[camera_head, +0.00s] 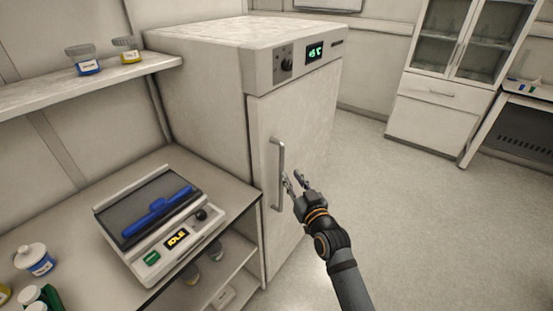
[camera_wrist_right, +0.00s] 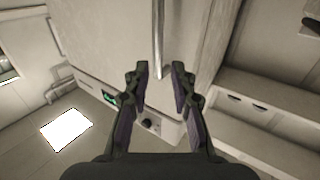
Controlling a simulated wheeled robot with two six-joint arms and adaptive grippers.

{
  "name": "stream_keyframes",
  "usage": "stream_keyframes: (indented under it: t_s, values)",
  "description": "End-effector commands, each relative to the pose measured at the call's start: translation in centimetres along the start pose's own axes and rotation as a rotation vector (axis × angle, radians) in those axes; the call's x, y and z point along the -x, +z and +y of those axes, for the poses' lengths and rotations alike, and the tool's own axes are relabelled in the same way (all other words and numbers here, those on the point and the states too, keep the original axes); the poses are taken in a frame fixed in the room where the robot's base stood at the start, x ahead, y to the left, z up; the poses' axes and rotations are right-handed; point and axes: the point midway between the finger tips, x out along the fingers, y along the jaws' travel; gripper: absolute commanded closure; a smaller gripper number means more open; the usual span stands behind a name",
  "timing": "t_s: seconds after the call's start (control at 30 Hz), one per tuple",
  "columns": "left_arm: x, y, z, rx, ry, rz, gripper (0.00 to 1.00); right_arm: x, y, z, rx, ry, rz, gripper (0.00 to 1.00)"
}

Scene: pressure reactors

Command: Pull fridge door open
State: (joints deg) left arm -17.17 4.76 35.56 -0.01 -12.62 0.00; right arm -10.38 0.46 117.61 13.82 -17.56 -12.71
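The fridge (camera_head: 215,85) is a tall off-white cabinet with a green temperature display at the top of its front. Its door (camera_head: 310,130) looks closed. A vertical silver bar handle (camera_head: 277,170) runs along the door's left side. My right gripper (camera_head: 292,180) is open beside the lower part of the handle. In the right wrist view the handle (camera_wrist_right: 158,40) points down toward the gap between the open fingers (camera_wrist_right: 160,72), with its end near the fingertips. I cannot tell whether the fingers touch it. My left gripper is not in view.
Left of the fridge, a bench (camera_head: 100,185) bears a device (camera_head: 165,220) with a blue bar and a lit display. A shelf (camera_head: 60,90) above holds two small jars. A glass-fronted cabinet (camera_head: 450,80) stands at the back right. The floor (camera_head: 430,220) before the fridge is clear.

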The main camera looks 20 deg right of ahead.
Motion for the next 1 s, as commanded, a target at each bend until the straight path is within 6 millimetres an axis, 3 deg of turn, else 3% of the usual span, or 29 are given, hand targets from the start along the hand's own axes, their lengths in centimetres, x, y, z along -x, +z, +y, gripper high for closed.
stream_keyframes:
  t_s: [0.23,0.5,0.87,1.0]
  values:
    - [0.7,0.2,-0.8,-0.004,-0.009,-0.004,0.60,-4.8,-0.2,0.0,0.000,-0.001,0.001,0.75]
    - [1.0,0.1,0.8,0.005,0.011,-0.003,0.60,-9.3,0.0,0.0,0.001,-0.001,-0.001,0.75]
    - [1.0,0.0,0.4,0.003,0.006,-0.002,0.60,-10.0,0.1,0.0,0.001,-0.001,-0.002,0.75]
    - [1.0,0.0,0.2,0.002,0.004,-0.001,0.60,-10.0,0.1,0.0,0.001,-0.001,-0.001,0.93]
